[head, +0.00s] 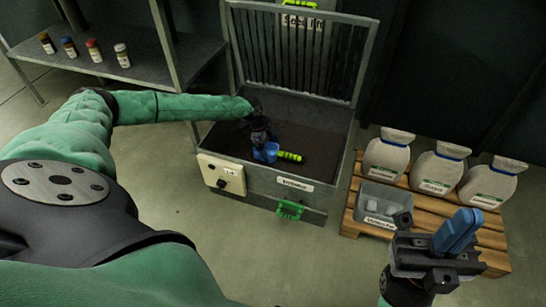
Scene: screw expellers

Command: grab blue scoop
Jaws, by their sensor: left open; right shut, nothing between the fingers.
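The blue scoop (266,152) lies in the open metal bin of the machine, on the dark seed-like fill. Its bright green handle (290,156) points to the right. My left gripper (262,138) reaches into the bin from the left and is directly above or against the scoop's blue part. The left gripper is open, but its fingers are small and dark, so I cannot tell whether they touch the scoop. My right gripper (458,232) is at the lower right, away from the bin, with its blue fingers shut and empty.
The bin (336,150) has a raised grated lid (297,55) behind and a control box (222,175) at front left. White sacks (436,170) and a grey box (378,203) stand on a pallet at right. A shelf (140,66) with small jars is at upper left.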

